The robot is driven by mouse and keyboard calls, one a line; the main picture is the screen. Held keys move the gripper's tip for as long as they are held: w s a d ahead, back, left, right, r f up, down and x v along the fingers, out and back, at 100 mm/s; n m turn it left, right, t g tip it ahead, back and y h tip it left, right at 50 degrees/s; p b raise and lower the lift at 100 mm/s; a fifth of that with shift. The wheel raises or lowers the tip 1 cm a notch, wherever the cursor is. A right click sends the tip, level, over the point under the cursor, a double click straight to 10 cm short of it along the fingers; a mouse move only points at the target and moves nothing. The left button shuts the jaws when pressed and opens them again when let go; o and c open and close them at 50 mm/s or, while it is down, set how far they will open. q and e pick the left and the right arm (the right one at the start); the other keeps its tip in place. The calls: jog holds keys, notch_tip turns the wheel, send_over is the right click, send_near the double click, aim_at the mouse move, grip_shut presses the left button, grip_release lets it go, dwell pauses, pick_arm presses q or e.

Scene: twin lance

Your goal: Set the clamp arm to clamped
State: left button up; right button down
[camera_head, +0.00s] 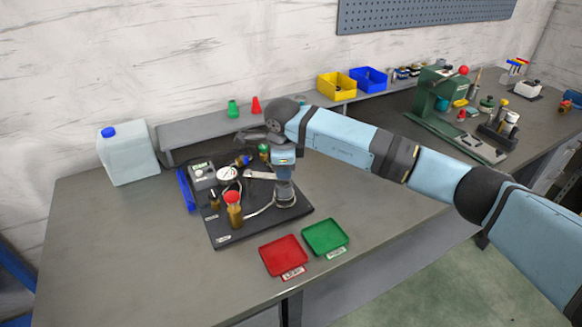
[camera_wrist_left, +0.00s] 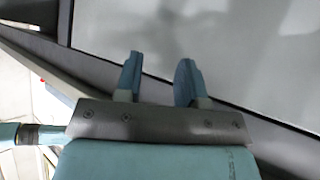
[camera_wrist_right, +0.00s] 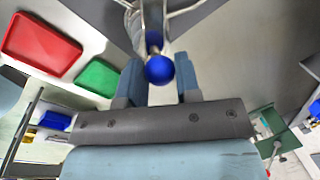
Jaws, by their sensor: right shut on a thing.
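The black fixture plate (camera_head: 260,228) lies on the bench. It carries a dial gauge (camera_head: 228,174), a grey box with a display (camera_head: 202,175) and a red ball knob (camera_head: 233,197). My right gripper (camera_head: 284,178) reaches down over its right part and hides much of what is there. In the right wrist view a blue ball knob (camera_wrist_right: 160,69) on a metal stem sits between the fingers, and the gripper is shut on it. I take it as the clamp arm's knob; the arm's position is unclear. My left gripper (camera_wrist_left: 157,78) is open and empty, away from the fixture.
A red tray (camera_head: 283,256) and a green tray (camera_head: 324,236) lie in front of the plate. A white jug (camera_head: 127,153) stands at the back left. Yellow (camera_head: 337,86) and blue (camera_head: 369,79) bins sit on the rear shelf. The left front bench is clear.

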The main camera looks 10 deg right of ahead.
jog(key=c, duration=0.8)
grip_release()
jog(key=s+r, duration=0.1)
jog(key=r, duration=0.3)
jog(key=s+r, duration=0.1)
jog(key=r, duration=0.8)
jog(key=shift+s+a+r, duration=0.2)
jog(key=shift+s+r, duration=0.15)
jog(key=shift+s, duration=0.05)
jog(key=shift+f, duration=0.1)
